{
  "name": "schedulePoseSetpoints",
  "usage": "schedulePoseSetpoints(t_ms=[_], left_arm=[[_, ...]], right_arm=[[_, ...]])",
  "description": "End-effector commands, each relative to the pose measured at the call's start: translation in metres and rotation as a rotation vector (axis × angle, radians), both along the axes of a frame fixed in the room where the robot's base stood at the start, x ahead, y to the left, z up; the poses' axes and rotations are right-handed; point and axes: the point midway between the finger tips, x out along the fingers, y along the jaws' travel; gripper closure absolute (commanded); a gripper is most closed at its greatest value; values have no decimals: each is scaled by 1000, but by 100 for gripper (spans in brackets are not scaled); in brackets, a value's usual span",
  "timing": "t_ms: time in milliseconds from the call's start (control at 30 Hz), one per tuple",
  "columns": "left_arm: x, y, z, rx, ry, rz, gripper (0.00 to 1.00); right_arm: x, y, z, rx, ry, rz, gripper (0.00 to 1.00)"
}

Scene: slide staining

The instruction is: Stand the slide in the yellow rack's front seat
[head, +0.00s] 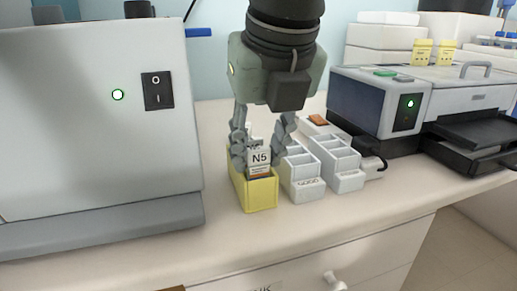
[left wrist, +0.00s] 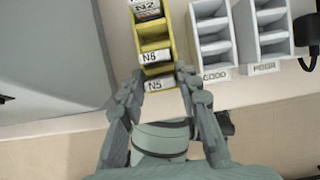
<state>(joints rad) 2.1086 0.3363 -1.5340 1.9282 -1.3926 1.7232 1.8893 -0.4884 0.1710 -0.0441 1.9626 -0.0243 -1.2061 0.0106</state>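The slide, with a white label reading N5 (head: 259,158), stands upright at the front end of the yellow rack (head: 262,197). In the left wrist view the slide's label (left wrist: 159,85) lies at the near end of the yellow rack (left wrist: 168,40). My left gripper (head: 260,150) points down over the rack. Its fingers (left wrist: 160,78) lie close along both sides of the slide and appear to touch it. The slide's lower part is hidden by the rack's front wall. My right gripper is in neither view.
Other labelled slides, one reading N2 (left wrist: 147,9), stand farther back in the rack. A white GOOD tray (head: 308,188) and a second white tray (head: 347,181) stand close on the right. A large grey machine (head: 95,125) is on the left, a printer-like device (head: 385,100) at right.

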Motion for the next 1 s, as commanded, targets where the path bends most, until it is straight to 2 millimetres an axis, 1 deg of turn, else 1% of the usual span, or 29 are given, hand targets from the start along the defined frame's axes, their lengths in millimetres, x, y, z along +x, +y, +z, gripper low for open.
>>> schedulePoseSetpoints(t_ms=[33, 100, 467, 567, 667, 900, 1000], left_arm=[[0, 0, 0, 0, 0, 0, 58], [0, 0, 0, 0, 0, 0, 52], [0, 0, 3, 0, 0, 0, 52], [-1, -1, 9, 0, -2, 0, 52], [-9, -4, 27, -2, -4, -1, 52], [-29, -10, 78, 0, -2, 0, 52], [-35, -12, 94, 0, 0, 0, 52]], right_arm=[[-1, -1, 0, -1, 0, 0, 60], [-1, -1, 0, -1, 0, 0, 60], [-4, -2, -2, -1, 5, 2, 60], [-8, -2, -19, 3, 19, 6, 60], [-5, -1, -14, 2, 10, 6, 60], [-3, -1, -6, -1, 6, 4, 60], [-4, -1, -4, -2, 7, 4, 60]])
